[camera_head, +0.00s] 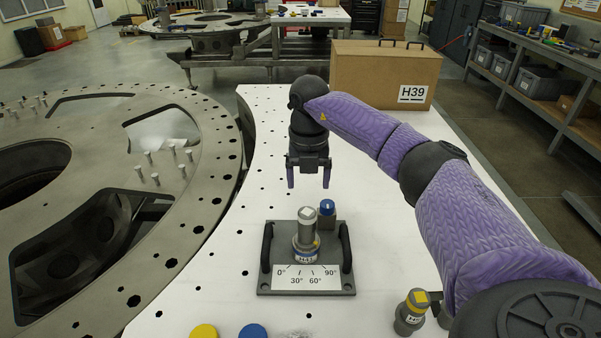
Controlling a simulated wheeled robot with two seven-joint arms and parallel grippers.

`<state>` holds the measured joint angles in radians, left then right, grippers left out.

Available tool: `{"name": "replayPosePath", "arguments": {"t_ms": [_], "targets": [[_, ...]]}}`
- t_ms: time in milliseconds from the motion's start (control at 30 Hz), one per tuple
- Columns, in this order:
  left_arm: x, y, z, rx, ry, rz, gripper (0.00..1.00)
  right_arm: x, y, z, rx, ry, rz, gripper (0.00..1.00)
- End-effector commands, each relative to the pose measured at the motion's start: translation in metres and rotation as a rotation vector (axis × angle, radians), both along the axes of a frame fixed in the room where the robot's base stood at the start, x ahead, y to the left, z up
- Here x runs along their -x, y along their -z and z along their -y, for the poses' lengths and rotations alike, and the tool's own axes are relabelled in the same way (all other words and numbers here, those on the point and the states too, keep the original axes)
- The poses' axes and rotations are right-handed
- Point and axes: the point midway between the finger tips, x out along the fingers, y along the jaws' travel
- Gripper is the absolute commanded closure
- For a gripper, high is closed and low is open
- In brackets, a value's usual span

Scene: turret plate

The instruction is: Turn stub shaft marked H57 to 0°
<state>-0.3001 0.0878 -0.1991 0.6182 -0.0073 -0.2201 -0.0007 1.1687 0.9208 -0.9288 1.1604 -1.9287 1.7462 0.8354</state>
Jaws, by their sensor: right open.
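A grey metal stub shaft (306,231) with a square top stands upright in a dark base plate (345,287). Its collar label is small and looks like H4-something; I cannot read it as H57. A small yellow mark shows on the collar's right side. A white dial card (305,277) in front reads 0°, 30°, 60° and 90° from left to right. Another stub shaft (411,312) with a yellow top stands at the bottom right, its label unreadable. My right gripper (309,183) is open and empty, pointing down above and behind the base plate. My left gripper is out of view.
Two dark handles (267,248) (346,248) flank the shaft. A blue-topped peg (327,208) stands close behind it. Yellow (204,331) and blue (253,331) discs lie at the front edge. A box marked H39 (385,75) stands at the back. The white table (215,275) is clear left of the plate.

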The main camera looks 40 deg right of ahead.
Motion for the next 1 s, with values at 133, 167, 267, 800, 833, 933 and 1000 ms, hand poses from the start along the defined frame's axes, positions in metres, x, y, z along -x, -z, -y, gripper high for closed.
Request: {"name": "replayPosePath", "arguments": {"t_ms": [133, 167, 267, 800, 833, 933, 1000], "targets": [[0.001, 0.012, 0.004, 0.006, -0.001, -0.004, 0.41, 0.0, 0.013, -0.001, -0.002, -0.003, 0.001, 0.18], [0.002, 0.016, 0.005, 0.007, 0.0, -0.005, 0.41, 0.0, 0.016, -0.001, -0.003, -0.003, 0.001, 0.18], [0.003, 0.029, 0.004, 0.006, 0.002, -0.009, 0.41, 0.0, 0.029, -0.001, -0.003, -0.005, 0.001, 0.18], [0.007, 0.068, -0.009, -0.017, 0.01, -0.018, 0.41, 0.0, 0.09, -0.002, -0.006, -0.007, 0.002, 0.18], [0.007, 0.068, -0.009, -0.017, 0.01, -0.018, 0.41, 0.0, 0.09, -0.002, -0.006, -0.007, 0.002, 0.18], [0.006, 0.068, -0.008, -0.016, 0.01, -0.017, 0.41, -0.001, 0.09, -0.002, -0.007, -0.007, 0.003, 0.18], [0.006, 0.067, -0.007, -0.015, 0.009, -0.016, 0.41, -0.001, 0.09, -0.002, -0.007, -0.007, 0.003, 0.18]]}}
